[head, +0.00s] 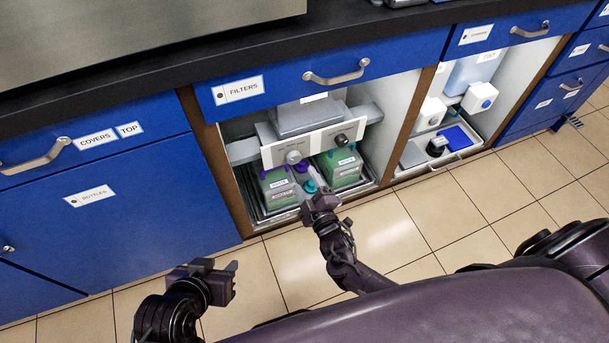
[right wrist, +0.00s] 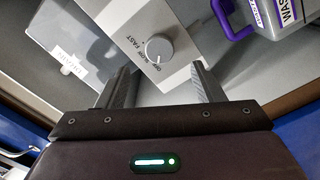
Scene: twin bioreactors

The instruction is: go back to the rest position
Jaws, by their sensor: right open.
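My right gripper (head: 320,202) is in front of the open cabinet bay under the FILTERS drawer, near its lower edge. In the right wrist view its two fingers (right wrist: 164,82) are apart with nothing held between them. Beyond them is a light grey panel (right wrist: 180,85) with a round knob (right wrist: 159,47) marked OFF, SLOW, FAST. I cannot tell how far the fingertips are from the panel. My left gripper (head: 228,277) is lower left in the head view, over the floor and away from the cabinets. Its jaw opening is not clear, and I see nothing in it.
The bay holds two green-filled containers (head: 278,188) (head: 339,167) in a tray, below a panel with two knobs (head: 314,144). A second open bay (head: 455,105) is to the right. Blue cabinets (head: 125,200) line the left. Tiled floor (head: 400,225) is clear before them.

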